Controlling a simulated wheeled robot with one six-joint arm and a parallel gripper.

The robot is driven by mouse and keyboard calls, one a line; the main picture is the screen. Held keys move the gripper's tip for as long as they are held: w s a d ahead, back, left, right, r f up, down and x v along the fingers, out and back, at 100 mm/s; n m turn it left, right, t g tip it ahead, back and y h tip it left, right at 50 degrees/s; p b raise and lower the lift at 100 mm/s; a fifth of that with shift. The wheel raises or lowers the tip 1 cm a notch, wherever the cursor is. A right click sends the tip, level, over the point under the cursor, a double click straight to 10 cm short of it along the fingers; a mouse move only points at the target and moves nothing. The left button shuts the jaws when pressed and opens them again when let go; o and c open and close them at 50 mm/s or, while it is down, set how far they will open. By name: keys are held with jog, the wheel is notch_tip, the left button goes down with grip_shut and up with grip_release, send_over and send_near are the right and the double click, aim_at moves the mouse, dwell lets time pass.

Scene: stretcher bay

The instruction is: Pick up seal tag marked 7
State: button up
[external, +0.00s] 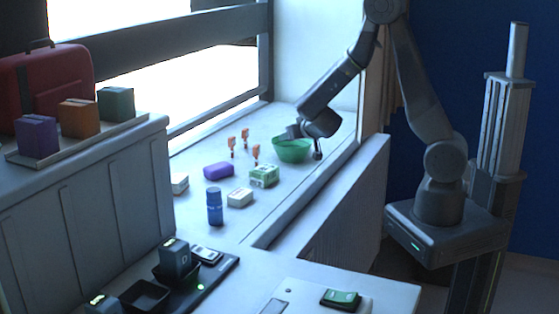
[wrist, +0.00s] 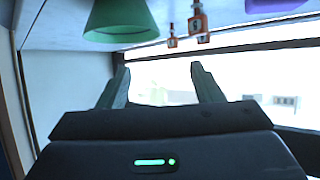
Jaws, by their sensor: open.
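Several small orange-red seal tags stand on the white ledge. In the external view one is at the left (external: 231,142), one behind it (external: 245,133) and one nearer the front (external: 256,151). I cannot read for sure which is marked 7. My gripper (external: 305,142) is open and empty, above the green bowl and right of the tags. Its two fingers show apart in the wrist view (wrist: 158,72).
The green bowl (external: 291,152) sits below my gripper. The window frame (external: 220,100) bounds the ledge behind.

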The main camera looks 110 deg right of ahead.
jog(key=w+a+n+t+y+b, duration=0.2)
jog(key=w+n+t+y, duration=0.5)
jog(key=w, duration=1.9)
jog(key=w+a+n+g+y+b, duration=0.1)
jog(key=w+a+g, duration=0.1)
jog(key=w+a, duration=0.45)
jog(key=w+a+n+g+y+b, duration=0.1)
jog(key=w+a+n+g, duration=0.15)
jog(key=w, duration=0.65)
jog(key=shift+m+t, duration=0.45)
jog(key=p+x, duration=0.1)
jog(key=x, duration=0.6)
jog(key=shift+w+a+f+p, duration=0.1)
jog(key=shift+w+f+p, duration=0.05)
jog(key=shift+w+p, duration=0.3)
jog(key=shift+d+p+x, duration=0.15)
jog(key=shift+p+x, duration=0.4)
jog(key=shift+x, duration=0.75)
jog(key=shift+d+p+x, duration=0.15)
jog(key=shift+p+x, duration=0.35)
jog(key=shift+x, duration=0.8)
jog(key=shift+w, duration=0.15)
jog(key=c, duration=1.1)
